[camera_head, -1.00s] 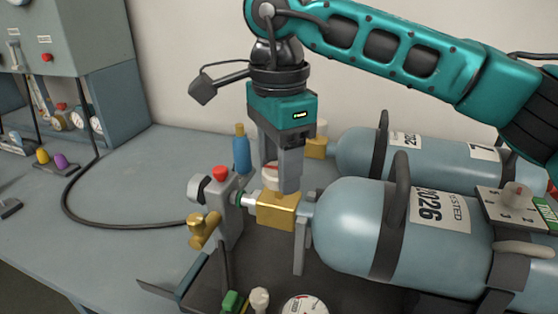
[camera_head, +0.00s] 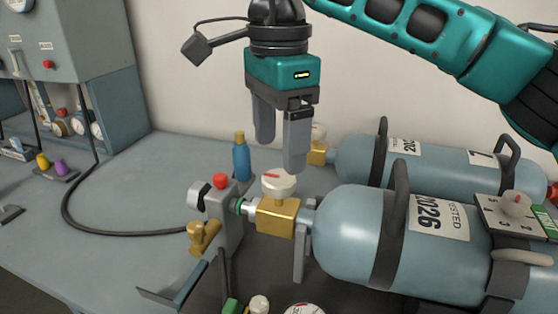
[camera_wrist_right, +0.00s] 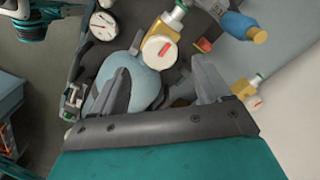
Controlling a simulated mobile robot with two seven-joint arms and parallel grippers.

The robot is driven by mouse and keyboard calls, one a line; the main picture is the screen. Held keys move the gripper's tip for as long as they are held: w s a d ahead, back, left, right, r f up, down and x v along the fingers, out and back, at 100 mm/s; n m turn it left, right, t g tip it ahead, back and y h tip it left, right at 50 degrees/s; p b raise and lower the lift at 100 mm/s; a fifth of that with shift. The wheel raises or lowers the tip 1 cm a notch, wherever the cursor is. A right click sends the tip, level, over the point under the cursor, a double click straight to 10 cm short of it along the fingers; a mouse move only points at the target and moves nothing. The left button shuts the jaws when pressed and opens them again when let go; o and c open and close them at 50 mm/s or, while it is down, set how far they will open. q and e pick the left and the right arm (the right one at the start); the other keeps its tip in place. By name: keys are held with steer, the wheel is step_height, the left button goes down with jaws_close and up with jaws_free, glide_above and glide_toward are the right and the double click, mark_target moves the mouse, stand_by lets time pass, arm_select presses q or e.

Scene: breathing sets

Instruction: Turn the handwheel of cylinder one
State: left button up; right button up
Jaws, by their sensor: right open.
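The near blue-grey cylinder (camera_head: 350,235) lies on its side, labelled 2026. Its brass valve block (camera_head: 277,218) carries a white handwheel (camera_head: 279,185) with a red mark on top. The handwheel also shows face-on in the right wrist view (camera_wrist_right: 158,48), beyond the fingertips. My right gripper (camera_head: 280,155) points down, open and empty, just above the handwheel and apart from it. In the right wrist view its two fingers (camera_wrist_right: 163,78) stand wide apart.
A second cylinder (camera_head: 430,165) lies behind, with its own brass valve and white handwheel (camera_wrist_right: 252,102). A blue bottle (camera_head: 241,158) stands behind the grey connector block with a red button (camera_head: 220,181).

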mark_target(278, 178)
step_height(278, 178, up, 8)
steer(key=shift+f+p, duration=0.15)
steer(key=shift+p, duration=0.25)
steer(key=shift+s, duration=0.1)
